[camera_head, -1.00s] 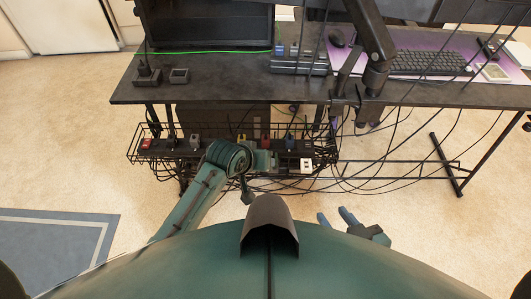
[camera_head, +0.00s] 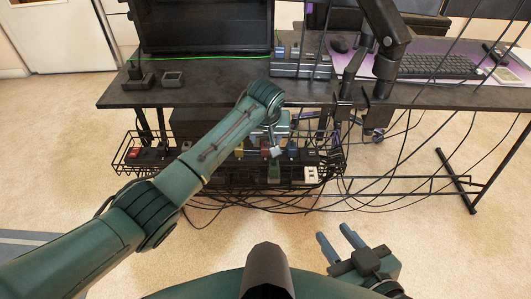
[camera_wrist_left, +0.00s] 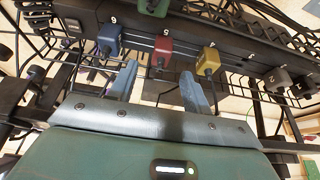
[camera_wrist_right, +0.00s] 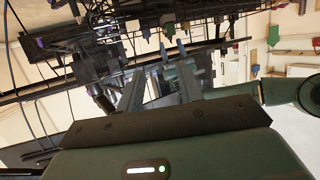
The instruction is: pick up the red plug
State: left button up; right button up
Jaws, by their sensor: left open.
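The red plug (camera_wrist_left: 162,50) sits in a black power strip, between a blue plug (camera_wrist_left: 109,38) and a yellow plug (camera_wrist_left: 208,60). A small part of the red plug (camera_head: 265,148) shows in the head view beside my left wrist. My left gripper (camera_wrist_left: 159,78) is open and empty; its two blue fingers point toward the strip, with the red plug ahead of the gap between them. In the head view my left arm partly hides the strip and these fingers are hard to make out. My right gripper (camera_head: 332,232) is open and empty over the floor.
The strip lies in a black wire basket (camera_head: 127,165) under the desk (camera_head: 210,92). A green plug (camera_wrist_left: 153,6) and dark plugs are nearby. Loose cables hang around the basket and to its right. The floor in front is clear.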

aim_at(266, 145)
pick_arm(q)
jog(key=b+x, duration=0.1)
jog(key=x, duration=0.1)
jog(key=b+x, duration=0.1)
jog(key=x, duration=0.2)
jog(key=shift+s+f, duration=0.15)
jog(key=shift+s, duration=0.1)
jog(key=shift+w+f+b, duration=0.25)
jog(key=shift+f+b, duration=0.05)
jog(key=shift+f, duration=0.1)
pick_arm(e)
jog(key=f, duration=0.2)
jog(key=a+f+n, duration=0.1)
jog(key=shift+w, duration=0.35)
jog(key=shift+r, duration=0.1)
pick_arm(q)
jog(key=shift+c, duration=0.3)
grip_shut()
pick_arm(e)
jog(key=shift+s, duration=0.1)
